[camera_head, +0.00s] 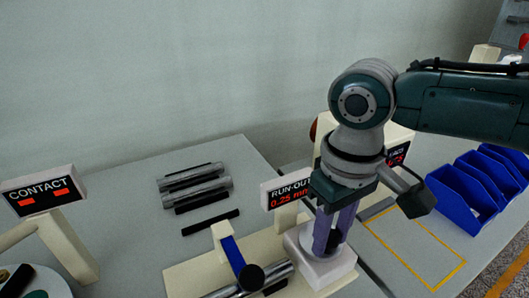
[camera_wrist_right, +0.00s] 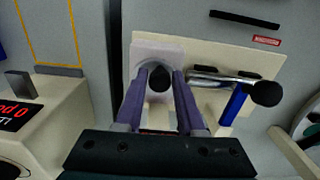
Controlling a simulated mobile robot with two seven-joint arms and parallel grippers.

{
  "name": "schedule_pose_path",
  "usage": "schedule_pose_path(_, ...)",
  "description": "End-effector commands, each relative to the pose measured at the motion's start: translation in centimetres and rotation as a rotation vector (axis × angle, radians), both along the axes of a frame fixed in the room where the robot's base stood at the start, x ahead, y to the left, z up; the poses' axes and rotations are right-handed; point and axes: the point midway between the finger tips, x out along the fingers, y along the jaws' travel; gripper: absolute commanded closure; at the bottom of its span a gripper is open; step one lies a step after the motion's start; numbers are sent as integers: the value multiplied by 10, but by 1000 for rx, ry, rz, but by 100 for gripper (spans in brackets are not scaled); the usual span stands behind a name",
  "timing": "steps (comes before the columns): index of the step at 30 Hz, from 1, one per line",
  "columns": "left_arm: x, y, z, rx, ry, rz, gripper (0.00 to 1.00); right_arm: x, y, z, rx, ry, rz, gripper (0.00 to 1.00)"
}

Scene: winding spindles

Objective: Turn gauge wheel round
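My right gripper (camera_head: 330,246) points down from the right arm, with its two purple fingers over a pale block (camera_head: 309,268). In the right wrist view, the fingers stand on either side of a dark round knob (camera_wrist_right: 159,79) on that block. Whether they touch it I cannot tell. A steel spindle (camera_wrist_right: 208,80) lies beside the block, with a blue arm (camera_wrist_right: 234,103) and a black round end (camera_wrist_right: 265,93) next to it. No part is plainly marked as the gauge wheel. A display (camera_head: 289,191) behind reads RUN-OUT 0.25. My left gripper is out of view.
Several steel rods (camera_head: 196,187) lie on the grey table at the back. Blue bins (camera_head: 462,194) stand at the right, beyond a yellow-outlined area (camera_head: 413,247). A CONTACT sign (camera_head: 41,190) stands at the left. A round disc (camera_head: 40,282) shows at the lower left.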

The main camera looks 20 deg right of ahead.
Motion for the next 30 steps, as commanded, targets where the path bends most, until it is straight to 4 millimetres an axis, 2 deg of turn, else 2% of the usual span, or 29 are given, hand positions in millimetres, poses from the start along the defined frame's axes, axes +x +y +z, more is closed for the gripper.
schedule_pose_path(1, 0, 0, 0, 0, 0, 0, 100, 0, 0, 0, 0, 0, 0, 55)
schedule_pose_path(6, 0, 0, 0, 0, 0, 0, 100, 0, 0, 0, 0, 0, 1, 38)
schedule_pose_path(15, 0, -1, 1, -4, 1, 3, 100, 0, 0, 5, 0, -1, 1, 38)
schedule_pose_path(17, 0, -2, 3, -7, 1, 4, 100, 1, 0, 12, 1, -2, 1, 38)
schedule_pose_path(27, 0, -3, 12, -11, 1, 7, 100, 1, 0, 78, -1, -3, 2, 38)
schedule_pose_path(30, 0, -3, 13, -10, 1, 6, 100, 0, 0, 91, 0, -2, 1, 38)
